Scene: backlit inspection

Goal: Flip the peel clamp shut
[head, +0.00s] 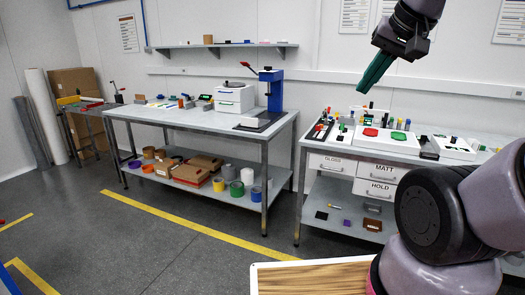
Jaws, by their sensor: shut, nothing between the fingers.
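A blue upright stand (271,88) on a dark base stands at the right end of the middle workbench. A red-tipped lever (246,65) sticks out to its upper left, tilted. This looks like the peel clamp, but it is too small to tell whether its jaw is open or closed. My gripper (364,89) is in the upper right, with long green fingers pointing down and left. The fingers are shut together and empty. The gripper is in the air, well apart from the blue stand.
The middle workbench (195,118) also holds white boxes (234,97) and small items. Open grey floor (150,235) with yellow lines lies in front. A wooden-topped surface (315,277) is close below.

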